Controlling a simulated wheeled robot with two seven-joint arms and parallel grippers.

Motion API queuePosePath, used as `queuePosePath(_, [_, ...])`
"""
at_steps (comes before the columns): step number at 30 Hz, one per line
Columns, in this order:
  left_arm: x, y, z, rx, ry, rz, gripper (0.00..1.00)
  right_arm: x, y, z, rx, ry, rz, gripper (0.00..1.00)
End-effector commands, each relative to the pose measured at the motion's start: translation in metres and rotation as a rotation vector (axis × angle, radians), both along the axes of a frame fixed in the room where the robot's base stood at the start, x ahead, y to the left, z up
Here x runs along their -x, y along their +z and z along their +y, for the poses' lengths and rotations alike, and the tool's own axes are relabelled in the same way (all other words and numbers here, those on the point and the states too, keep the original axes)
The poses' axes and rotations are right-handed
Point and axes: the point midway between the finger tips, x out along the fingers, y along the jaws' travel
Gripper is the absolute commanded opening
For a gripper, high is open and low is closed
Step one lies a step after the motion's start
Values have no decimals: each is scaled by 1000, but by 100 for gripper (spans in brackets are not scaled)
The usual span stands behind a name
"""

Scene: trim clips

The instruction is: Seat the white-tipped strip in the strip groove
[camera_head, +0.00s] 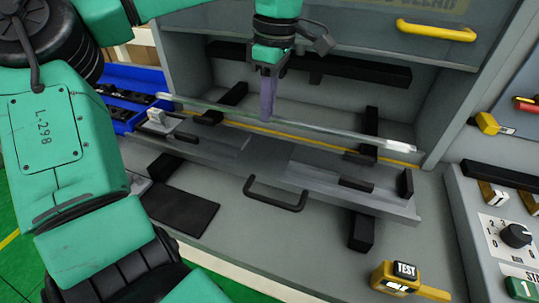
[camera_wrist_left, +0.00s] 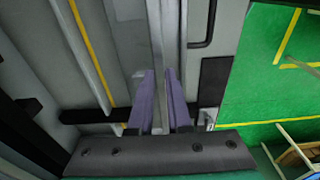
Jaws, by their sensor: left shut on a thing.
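The long, thin, pale strip (camera_head: 320,131) runs from left to lower right across the fixture in the head view, with a white tip (camera_head: 400,145) at its right end. My left gripper (camera_head: 267,116) is shut on the strip near its middle, its purple fingers pointing down. In the left wrist view the strip (camera_wrist_left: 158,35) passes between the two fingers (camera_wrist_left: 160,100). The strip appears to be above the grey fixture plate (camera_head: 265,158); the exact gap is unclear. I cannot clearly make out the groove. My right gripper is not in view.
Black supports and blocks (camera_head: 357,184) stand around the plate, with a black handle (camera_head: 275,194) at its front. A blue bin (camera_head: 121,112) is at the left. A yellow TEST device (camera_head: 398,279) and a control panel (camera_head: 500,240) are at the right.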

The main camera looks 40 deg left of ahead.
Motion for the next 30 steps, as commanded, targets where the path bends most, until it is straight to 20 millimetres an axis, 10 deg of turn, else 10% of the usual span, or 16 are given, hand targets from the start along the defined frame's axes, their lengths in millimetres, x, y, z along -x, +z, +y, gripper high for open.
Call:
queuePosePath(16, [0, -114, 0, 1, -1, 3, 0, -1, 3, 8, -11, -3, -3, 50])
queuePosePath(27, [-1, -125, 0, -2, -1, -1, 0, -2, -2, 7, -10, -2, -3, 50])
queuePosePath(28, [0, -123, 0, -2, -1, -1, 28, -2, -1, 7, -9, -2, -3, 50])
queuePosePath(30, [0, -123, 0, -2, -1, -1, 46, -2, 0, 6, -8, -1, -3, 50])
